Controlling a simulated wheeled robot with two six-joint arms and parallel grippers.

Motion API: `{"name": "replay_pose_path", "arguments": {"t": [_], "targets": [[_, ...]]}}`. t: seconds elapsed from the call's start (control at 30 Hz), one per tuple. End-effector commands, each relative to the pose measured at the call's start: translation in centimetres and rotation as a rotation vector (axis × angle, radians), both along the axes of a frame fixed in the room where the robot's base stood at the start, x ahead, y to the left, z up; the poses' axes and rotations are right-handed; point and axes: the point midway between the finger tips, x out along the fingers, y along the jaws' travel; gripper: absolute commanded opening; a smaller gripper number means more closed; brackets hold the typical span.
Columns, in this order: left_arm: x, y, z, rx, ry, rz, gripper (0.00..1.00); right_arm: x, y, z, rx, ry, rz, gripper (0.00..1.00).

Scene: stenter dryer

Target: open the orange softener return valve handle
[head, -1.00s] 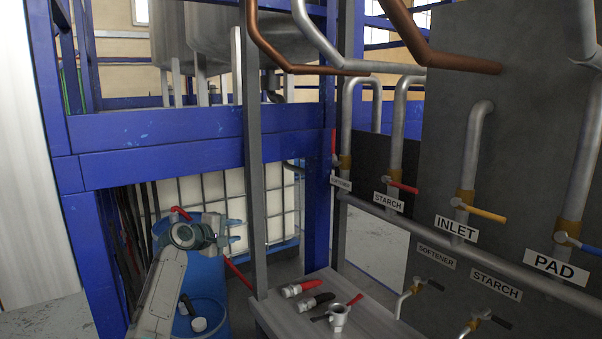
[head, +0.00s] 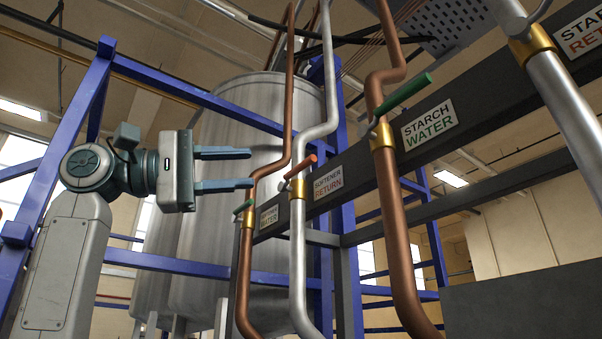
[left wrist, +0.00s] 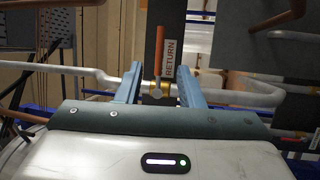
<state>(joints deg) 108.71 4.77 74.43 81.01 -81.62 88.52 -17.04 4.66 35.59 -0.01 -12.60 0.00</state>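The orange softener return valve handle (head: 301,167) is on a silver pipe with a brass valve body, beside the SOFTENER RETURN label (head: 328,182). It sticks out across the pipe. My left gripper (head: 250,169) is open and empty, left of the handle and pointing at it, with a gap in the head view. In the left wrist view the orange handle (left wrist: 159,56) shows beyond and between the spread fingers (left wrist: 161,88), with the brass valve (left wrist: 157,88) at its lower end. My right gripper is not in view.
A green handle (head: 243,207) on a copper pipe (head: 246,270) stands close below my left fingertips. Another green handle (head: 410,90), the starch water valve, is to the right. A large steel tank (head: 230,130) and blue frame beams (head: 210,263) are behind.

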Motion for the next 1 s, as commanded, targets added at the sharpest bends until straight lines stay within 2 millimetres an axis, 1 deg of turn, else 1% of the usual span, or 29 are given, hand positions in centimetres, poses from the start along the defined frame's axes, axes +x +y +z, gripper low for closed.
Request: {"name": "replay_pose_path", "arguments": {"t": [0.17, 0.43, 0.6, 0.73, 1.0], "targets": [[0.4, -2.2, 0.8, 0.002, 0.001, -0.005, 0.34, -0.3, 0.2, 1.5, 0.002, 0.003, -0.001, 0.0], [1.6, -7.1, 1.8, 0.001, 0.0, -0.004, 0.34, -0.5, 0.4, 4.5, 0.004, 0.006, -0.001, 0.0], [2.2, -9.2, 2.0, 0.0, 0.0, -0.003, 0.34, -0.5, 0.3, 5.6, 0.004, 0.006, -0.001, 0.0], [2.3, -10.0, 2.0, -0.001, 0.0, -0.001, 0.34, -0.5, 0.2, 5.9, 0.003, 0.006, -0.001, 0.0], [2.4, -10.2, 1.9, -0.001, -0.001, 0.0, 0.34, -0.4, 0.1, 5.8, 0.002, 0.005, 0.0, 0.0]]}}
